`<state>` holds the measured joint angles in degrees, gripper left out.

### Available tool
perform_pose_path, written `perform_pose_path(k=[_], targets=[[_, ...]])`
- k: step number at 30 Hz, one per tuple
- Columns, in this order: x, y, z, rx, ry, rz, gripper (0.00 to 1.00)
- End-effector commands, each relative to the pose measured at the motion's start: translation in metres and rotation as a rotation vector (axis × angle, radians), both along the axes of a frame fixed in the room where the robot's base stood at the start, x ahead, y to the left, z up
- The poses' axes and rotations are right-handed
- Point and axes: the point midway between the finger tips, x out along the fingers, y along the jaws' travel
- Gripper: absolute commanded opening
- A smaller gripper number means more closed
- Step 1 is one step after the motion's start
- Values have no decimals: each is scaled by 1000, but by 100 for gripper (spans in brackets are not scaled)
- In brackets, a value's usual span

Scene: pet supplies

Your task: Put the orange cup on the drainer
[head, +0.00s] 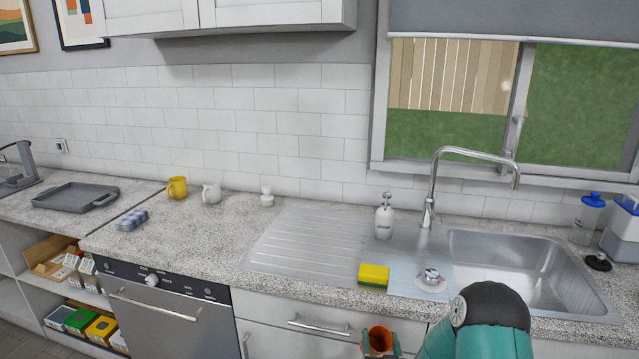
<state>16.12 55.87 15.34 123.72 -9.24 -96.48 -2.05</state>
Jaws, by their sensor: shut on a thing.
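The orange cup (380,337) is at the bottom edge of the head view, in front of the counter's front edge, with its open top showing and its lower part cut off. My gripper (380,347) is shut on it, with teal finger parts at its sides. The drainer (290,236) is the ridged steel board left of the sink, beyond the cup and to its upper left. Its ridged surface is bare.
A yellow-green sponge (374,275) lies at the drainer's front right. A yellow mug (177,187), white mug (211,192) and small white item (267,198) stand left.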

Motion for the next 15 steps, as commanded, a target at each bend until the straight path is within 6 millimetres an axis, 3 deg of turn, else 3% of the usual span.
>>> perform_pose_path(k=[1,15], targets=[[2,6,-6,0,1,3,39],[-1,2,-6,1,2,0,39]])
